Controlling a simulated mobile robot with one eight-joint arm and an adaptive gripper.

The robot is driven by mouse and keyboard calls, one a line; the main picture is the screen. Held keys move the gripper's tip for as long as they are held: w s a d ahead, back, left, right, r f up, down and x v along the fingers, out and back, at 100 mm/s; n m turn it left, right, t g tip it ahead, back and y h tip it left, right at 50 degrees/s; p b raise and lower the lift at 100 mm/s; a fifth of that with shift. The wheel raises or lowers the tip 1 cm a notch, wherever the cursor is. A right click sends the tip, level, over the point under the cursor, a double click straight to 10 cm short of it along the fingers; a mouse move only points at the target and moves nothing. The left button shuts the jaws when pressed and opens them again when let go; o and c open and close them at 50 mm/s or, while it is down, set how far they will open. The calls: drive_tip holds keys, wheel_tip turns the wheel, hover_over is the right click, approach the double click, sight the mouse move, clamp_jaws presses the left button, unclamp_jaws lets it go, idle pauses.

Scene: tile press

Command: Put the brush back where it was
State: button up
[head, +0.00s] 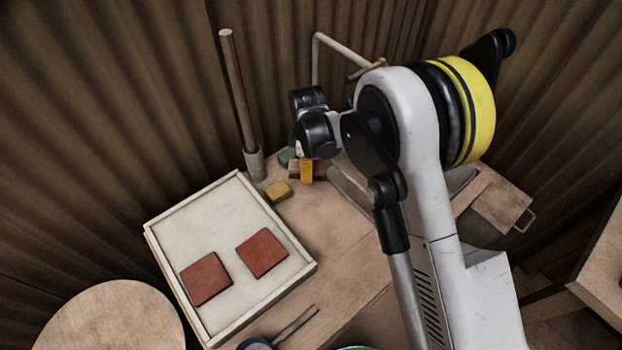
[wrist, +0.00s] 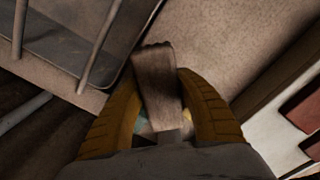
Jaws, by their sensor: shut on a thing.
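My gripper (wrist: 168,95) is shut on the brush (wrist: 155,75). In the wrist view the brush is a brown, worn block between the two orange fingers, its far end sticking out past them. In the head view the gripper (head: 306,171) is low over the back of the wooden bench (head: 325,235), and part of the brush (head: 320,169) shows beside the orange finger. My arm hides much of this spot, and I cannot tell whether the brush touches the bench.
A yellow block (head: 278,190) and a green thing (head: 287,157) are close by. A wooden rod (head: 236,90) stands in a holder to the left. A pale tray (head: 222,330) holds two red tiles (head: 262,253). A grey metal tray (wrist: 75,45) with rods is alongside. Mid-bench is clear.

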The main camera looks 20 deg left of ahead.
drive_tip(key=shift+d+f+b, duration=0.1)
drive_tip(key=shift+f+b, duration=0.4)
drive_tip(key=shift+f, duration=1.35)
drive_tip(key=o, duration=1.2)
drive_tip(key=shift+f, duration=0.1)
wheel_tip(320, 180, up, 12)
drive_tip(key=p, duration=0.4)
